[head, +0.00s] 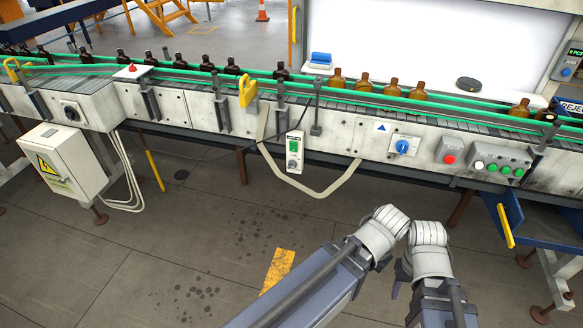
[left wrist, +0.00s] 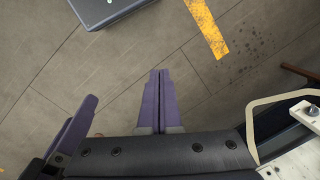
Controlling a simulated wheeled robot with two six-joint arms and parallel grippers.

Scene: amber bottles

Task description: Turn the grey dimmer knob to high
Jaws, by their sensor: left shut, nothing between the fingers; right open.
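A small white box (head: 294,138) hangs on the front of the conveyor, with a green square and a small grey knob (head: 292,165) below it. Its setting is too small to read. The box's edge and a knob-like part (left wrist: 312,111) show at the right of the left wrist view. My left gripper (left wrist: 160,74) is shut and empty, its purple fingers together above the floor, apart from the box. In the head view its fingers are hidden by my arm. My right gripper (head: 394,290) is open at lower right, mostly hidden; a purple finger also shows in the left wrist view (left wrist: 75,128).
Amber bottles (head: 362,80) stand on the conveyor. The floor (head: 200,235) in front is clear.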

